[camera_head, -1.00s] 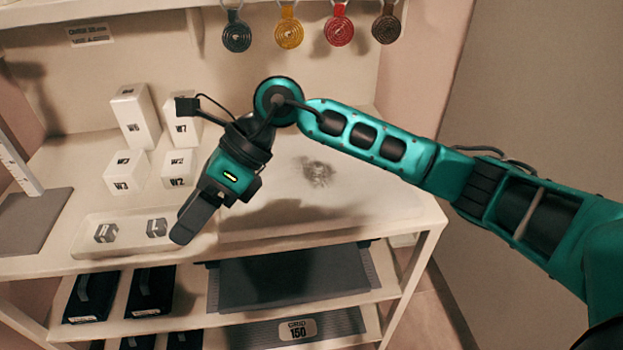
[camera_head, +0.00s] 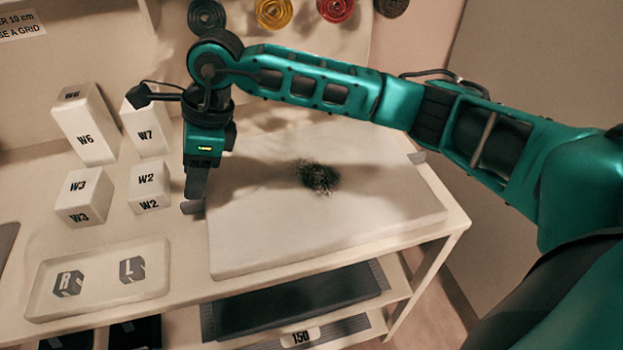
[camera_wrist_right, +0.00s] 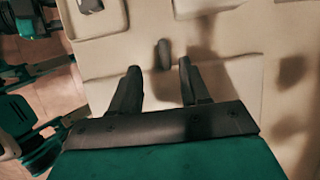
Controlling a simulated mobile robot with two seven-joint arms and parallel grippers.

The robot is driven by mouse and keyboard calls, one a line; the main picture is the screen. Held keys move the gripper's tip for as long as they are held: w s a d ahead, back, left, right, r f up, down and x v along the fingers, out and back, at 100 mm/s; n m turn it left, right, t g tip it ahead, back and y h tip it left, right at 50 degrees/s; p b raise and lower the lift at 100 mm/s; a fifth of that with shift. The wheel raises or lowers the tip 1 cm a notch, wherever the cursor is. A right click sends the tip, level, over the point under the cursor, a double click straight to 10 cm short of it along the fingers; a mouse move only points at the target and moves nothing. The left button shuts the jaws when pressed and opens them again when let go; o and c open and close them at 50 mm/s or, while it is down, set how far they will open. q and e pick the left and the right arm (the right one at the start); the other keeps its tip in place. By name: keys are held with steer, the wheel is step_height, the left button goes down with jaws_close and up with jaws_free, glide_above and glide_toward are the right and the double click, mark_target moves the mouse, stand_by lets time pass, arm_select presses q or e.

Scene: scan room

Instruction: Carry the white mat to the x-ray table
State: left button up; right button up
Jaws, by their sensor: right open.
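The white mat (camera_head: 385,205) is a flat pale slab with a dark smudge in its middle. It lies on the right part of the white table top. A small grey tab (camera_head: 192,207) stands at its left edge, and another grey tab (camera_head: 417,158) at its right edge. My right gripper (camera_head: 194,198) points down at the left tab. In the right wrist view its two fingers (camera_wrist_right: 157,80) are apart, with the tab (camera_wrist_right: 163,55) just beyond and between their tips. Whether they touch it is unclear. I cannot identify the x-ray table or my left gripper.
A white tray (camera_head: 47,303) with R and L markers is left of the mat. White blocks W2 (camera_head: 149,186), W3 (camera_head: 84,198), W6 (camera_head: 86,130) and W7 (camera_head: 146,128) stand behind it. Dark plates (camera_head: 300,298) lie on the shelf below.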

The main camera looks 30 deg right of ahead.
mark_target(188, 202)
steer(key=shift+w+b+x, duration=0.15)
steer(key=shift+x, duration=1.6)
steer(key=shift+w+b+x, duration=0.15)
steer(key=shift+w+x, duration=0.05)
steer(key=shift+x, duration=1.6)
steer(key=shift+r, duration=0.1)
steer(key=shift+c, duration=0.4)
jaws_close()
